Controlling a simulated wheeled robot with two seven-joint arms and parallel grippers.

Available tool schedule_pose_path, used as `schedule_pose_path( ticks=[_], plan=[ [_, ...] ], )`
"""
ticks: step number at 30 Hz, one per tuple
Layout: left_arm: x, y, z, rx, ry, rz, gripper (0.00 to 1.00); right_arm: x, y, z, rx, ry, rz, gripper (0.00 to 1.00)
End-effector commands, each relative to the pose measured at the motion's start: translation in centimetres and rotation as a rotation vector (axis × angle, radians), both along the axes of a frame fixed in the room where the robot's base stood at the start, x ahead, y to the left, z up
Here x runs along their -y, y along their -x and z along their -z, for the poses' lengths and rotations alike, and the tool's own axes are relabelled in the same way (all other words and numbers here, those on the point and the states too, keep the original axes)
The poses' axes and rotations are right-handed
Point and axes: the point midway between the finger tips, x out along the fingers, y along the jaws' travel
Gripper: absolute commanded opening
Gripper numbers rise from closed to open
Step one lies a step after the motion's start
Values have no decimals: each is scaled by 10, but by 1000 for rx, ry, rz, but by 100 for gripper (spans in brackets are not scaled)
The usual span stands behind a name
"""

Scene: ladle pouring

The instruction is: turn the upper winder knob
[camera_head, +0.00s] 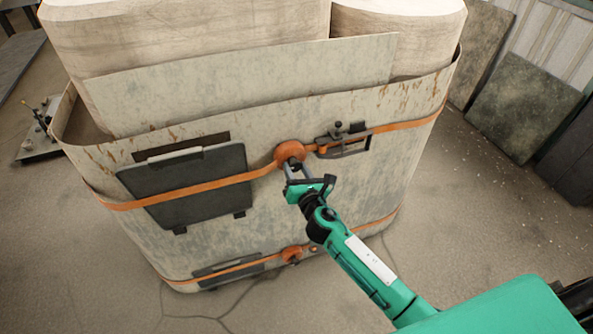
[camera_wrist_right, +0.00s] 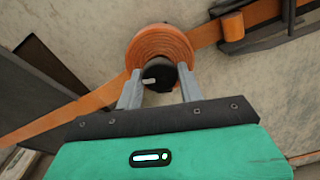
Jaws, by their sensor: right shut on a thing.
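The upper winder is a round coil of orange strap (camera_head: 289,151) on the front of the large worn container (camera_head: 390,110). Its dark knob (camera_wrist_right: 158,76) with a pale mark sticks out from the middle of the coil (camera_wrist_right: 160,45) in the right wrist view. My right gripper (camera_head: 293,168) reaches up from the lower right, and its two grey fingers (camera_wrist_right: 160,90) are on either side of the knob, shut on it. The lower winder (camera_head: 291,254) is another orange coil near the container's bottom. My left gripper is not in view.
A dark hinged panel (camera_head: 190,185) hangs left of the upper winder. A dark metal bracket (camera_head: 343,140) is fixed right of it. The upper orange strap (camera_head: 160,199) runs around the container. Dark slabs (camera_head: 522,105) lean at the right; the cracked floor (camera_head: 450,215) between is clear.

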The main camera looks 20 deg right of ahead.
Motion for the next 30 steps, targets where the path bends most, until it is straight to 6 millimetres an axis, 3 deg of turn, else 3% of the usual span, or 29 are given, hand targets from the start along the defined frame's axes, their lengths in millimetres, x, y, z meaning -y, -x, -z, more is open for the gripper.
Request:
schedule_pose_path(
  ticks=[30],
  plan=[
    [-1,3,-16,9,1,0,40,0,0,-1,-32,-966,2,15]
  ],
)
